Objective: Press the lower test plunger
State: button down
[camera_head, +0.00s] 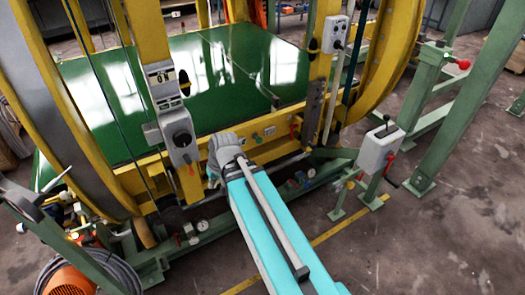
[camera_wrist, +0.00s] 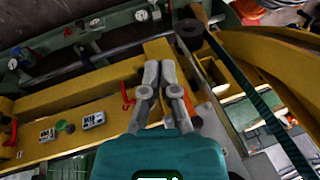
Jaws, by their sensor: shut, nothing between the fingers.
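I cannot tell which part is the lower test plunger; no plunger shows clearly at my fingertips. My gripper (camera_wrist: 160,72) is shut and empty, its grey fingers side by side in front of the yellow lower beam (camera_wrist: 75,97) in the wrist view. It also shows in the head view (camera_head: 214,178) at the end of my turquoise arm, by the beam's left part, its tips partly hidden. A red lever (camera_wrist: 127,97) and a green button (camera_wrist: 62,126) sit on the yellow structure left of the fingers. Whether the fingers touch anything cannot be told.
A grey box (camera_head: 180,138) on a yellow post stands left of my gripper. Another grey box (camera_head: 378,150) with a black handle stands at right. Yellow rings (camera_head: 395,50) flank the green platform (camera_head: 90,88). Gauges (camera_head: 202,225) sit low in front. Floor is open at lower right.

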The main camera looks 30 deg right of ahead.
jog(key=w+d+f+m+t+y+b, duration=0.35)
jog(key=w+f+b, duration=0.2)
jog(key=b, duration=0.25)
jog(key=m+t+h+b, duration=0.6)
jog(key=m+t+b, duration=0.65)
jog(key=b, duration=1.05)
send_near(260, 142)
jog(key=s, duration=0.6)
jog(key=shift+s+r, duration=0.15)
jog(key=shift+r, duration=0.1)
jog(key=shift+a, duration=0.1)
jog(key=w, duration=1.4)
jog(key=shift+w, duration=0.1)
